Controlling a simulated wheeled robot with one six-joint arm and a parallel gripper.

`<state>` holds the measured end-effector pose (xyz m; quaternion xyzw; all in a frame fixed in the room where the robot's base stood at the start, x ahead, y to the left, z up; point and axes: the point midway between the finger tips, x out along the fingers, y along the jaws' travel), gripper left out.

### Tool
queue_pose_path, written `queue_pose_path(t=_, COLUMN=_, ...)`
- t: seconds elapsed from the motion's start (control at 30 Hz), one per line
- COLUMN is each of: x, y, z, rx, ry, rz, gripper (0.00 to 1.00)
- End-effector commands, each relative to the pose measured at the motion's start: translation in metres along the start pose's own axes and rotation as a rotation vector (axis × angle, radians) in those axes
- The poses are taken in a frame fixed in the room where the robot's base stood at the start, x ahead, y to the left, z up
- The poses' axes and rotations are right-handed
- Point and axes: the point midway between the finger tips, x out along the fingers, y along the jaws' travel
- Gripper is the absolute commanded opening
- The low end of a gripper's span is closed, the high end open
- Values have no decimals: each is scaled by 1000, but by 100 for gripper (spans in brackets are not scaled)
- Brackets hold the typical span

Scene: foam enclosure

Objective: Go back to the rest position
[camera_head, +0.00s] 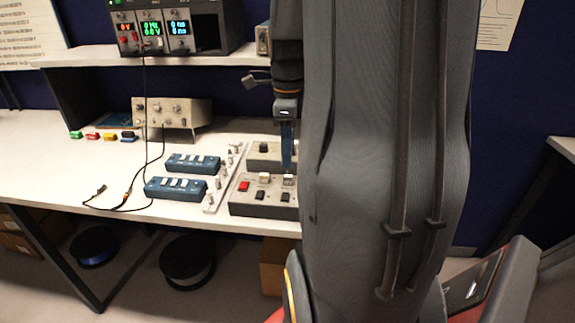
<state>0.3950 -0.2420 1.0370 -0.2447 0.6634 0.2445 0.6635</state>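My gripper (287,172) points down at the right part of the workbench, its blue finger just above a grey control box (264,209). The box has a red button (243,186) and several white and black ones. The fingertip is close to a white button (289,180); I cannot tell whether it touches it. I see the gripper edge-on, so its opening does not show. My large grey arm link fills the right centre of the view and hides part of the bench.
The white workbench (45,150) holds two blue switch boxes (194,163) (176,189), a cable (125,203) and a beige instrument (172,112). A shelf (105,57) above carries a unit with lit displays (165,28). Spools (93,246) (188,262) lie below.

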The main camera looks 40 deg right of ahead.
Motion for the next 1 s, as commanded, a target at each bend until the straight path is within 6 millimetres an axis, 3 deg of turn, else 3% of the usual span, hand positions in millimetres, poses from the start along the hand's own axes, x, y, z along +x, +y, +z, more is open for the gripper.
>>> queue_pose_path(t=0.2, x=-14, y=0, z=0, rx=0, ry=0, rz=0, gripper=32)
queue_pose_path(t=0.77, x=-14, y=1, z=0, rx=-4, ry=0, rz=1, gripper=32)
queue_pose_path(t=0.87, x=-11, y=5, z=7, rx=-68, ry=0, rz=0, gripper=32)
queue_pose_path(t=1.0, x=1, y=25, z=32, rx=-344, ry=-2, rz=-9, gripper=32)
